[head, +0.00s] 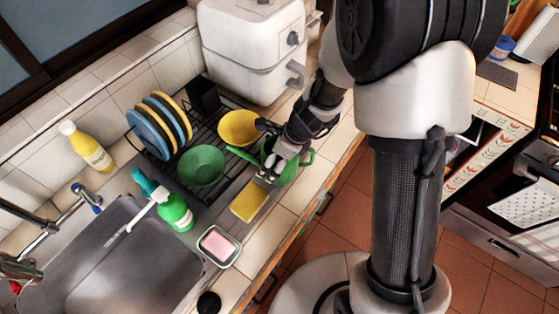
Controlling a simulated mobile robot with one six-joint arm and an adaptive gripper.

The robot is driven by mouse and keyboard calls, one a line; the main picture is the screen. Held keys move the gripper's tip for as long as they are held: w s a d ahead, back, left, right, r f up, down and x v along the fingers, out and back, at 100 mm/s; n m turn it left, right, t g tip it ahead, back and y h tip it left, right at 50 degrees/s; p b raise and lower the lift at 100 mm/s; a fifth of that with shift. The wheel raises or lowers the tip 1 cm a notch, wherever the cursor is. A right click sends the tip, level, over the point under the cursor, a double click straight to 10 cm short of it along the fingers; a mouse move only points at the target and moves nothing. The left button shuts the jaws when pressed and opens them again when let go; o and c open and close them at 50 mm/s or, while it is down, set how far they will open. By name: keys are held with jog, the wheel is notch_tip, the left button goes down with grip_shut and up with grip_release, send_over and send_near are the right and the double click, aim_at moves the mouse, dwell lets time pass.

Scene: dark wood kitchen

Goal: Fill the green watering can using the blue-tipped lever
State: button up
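The green watering can (291,172) stands on the counter at the right end of the dish rack, partly hidden behind my gripper. Its thin spout (240,154) points left and a handle loop (310,158) shows on the right. My gripper (266,174) reaches down over the can's near left side. I cannot tell whether its fingers are closed on the can or only in front of it. The blue-tipped lever (85,191) is on the tap at the left, above the sink (130,262), well away from my gripper.
A green bowl (203,165), a yellow bowl (238,127) and upright plates (160,123) are on the rack. A yellow sponge (248,201), a green spray bottle (175,212) and a soap dish (219,246) stand between can and sink. A white appliance (250,55) is behind.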

jog(key=c, duration=1.1)
jog(key=shift+c, duration=0.2)
